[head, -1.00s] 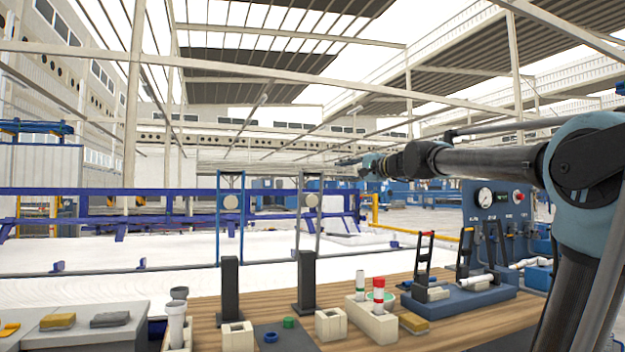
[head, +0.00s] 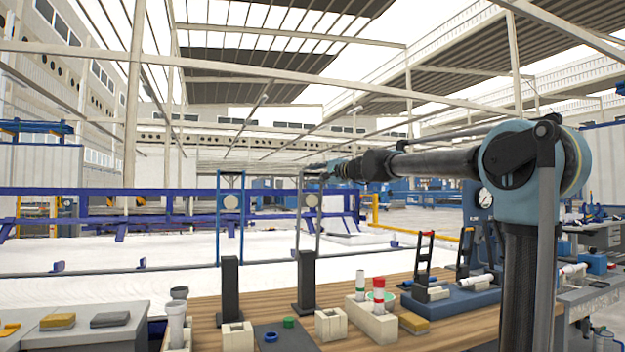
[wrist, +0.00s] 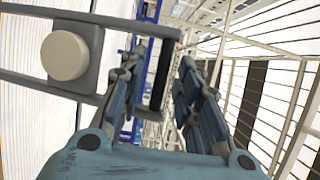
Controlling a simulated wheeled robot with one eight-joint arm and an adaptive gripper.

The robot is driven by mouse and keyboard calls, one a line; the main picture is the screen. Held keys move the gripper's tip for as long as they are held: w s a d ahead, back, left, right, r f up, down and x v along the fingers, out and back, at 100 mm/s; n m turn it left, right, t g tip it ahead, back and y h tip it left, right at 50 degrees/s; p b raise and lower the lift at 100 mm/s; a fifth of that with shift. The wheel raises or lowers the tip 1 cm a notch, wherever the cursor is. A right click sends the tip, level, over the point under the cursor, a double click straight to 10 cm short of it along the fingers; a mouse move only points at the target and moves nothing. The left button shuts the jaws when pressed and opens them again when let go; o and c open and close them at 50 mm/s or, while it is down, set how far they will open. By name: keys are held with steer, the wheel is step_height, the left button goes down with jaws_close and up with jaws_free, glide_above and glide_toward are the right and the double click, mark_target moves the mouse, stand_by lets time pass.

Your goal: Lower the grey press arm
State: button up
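The grey press arm (head: 297,225) is a tall upright frame with a pale round disc (head: 311,201) on its upper part. It stands behind a black post (head: 306,280). In the wrist view, the grey arm (wrist: 95,18) and disc (wrist: 66,55) are close on the left, with a dark handle bar (wrist: 161,75) near the middle. My gripper (wrist: 158,66) is open, its fingers apart on either side of the bar as seen from the wrist. In the head view my gripper (head: 316,172) is small at the arm's top; contact cannot be told.
A blue press arm (head: 218,215) with its own disc stands upright to the left, behind another black post (head: 230,285). The wooden table (head: 375,280) carries beige blocks, pipes with red and green bands (head: 379,289), and a blue fixture with upright levers (head: 465,297).

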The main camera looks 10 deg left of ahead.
steer(key=shift+x, duration=0.85)
jaws_close()
